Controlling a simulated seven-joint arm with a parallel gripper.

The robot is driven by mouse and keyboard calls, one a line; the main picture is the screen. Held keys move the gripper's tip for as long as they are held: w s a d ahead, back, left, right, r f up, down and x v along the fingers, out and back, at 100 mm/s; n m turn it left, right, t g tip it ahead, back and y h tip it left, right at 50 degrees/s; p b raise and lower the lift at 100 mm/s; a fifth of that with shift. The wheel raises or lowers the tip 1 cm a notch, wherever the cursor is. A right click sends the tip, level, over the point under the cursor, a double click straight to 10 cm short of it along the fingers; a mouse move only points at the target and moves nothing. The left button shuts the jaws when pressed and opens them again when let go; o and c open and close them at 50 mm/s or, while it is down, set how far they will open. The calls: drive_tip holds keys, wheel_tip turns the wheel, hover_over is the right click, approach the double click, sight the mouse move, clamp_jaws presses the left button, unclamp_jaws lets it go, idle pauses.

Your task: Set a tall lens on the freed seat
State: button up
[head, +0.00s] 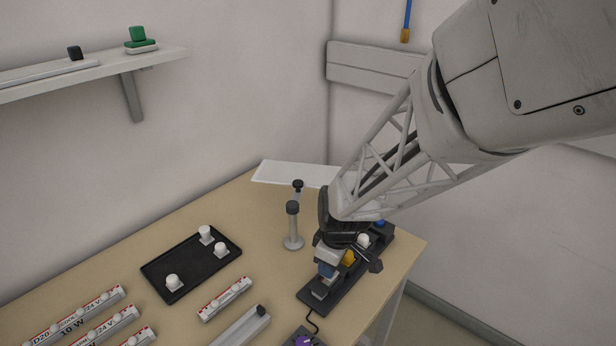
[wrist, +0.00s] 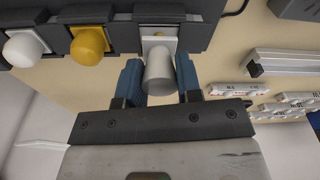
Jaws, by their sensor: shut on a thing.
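My gripper (wrist: 160,78) is shut on a pale grey, tall cylindrical lens (wrist: 158,72), held between its blue fingers. In the head view my gripper (head: 328,270) is over the near end of the black lightbox frame (head: 306,297). In the wrist view the lens lines up with a light square seat (wrist: 158,31) in the frame (wrist: 205,42); I cannot tell if they touch. Beside that seat are a yellow lens (wrist: 88,44) and a white lens (wrist: 24,48). In the head view the yellow lens (head: 349,258), white lens (head: 363,241) and a blue lens (head: 380,223) show.
A black tray (head: 190,262) holds three white lens-like pieces. A post with a dark knob (head: 292,225) stands left of the frame. Labelled white strips (head: 225,299) and a grey rail (head: 243,327) lie at the front.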

drive_tip(key=shift+f, duration=0.8)
drive_tip(key=shift+f, duration=0.1)
drive_tip(key=o, duration=0.9)
drive_tip(key=r, duration=0.8)
drive_tip(key=d+r, duration=0.1)
drive_tip(key=r, duration=0.3)
drive_tip(key=shift+s+d+r, duration=0.1)
drive_tip(key=shift+s, duration=0.25)
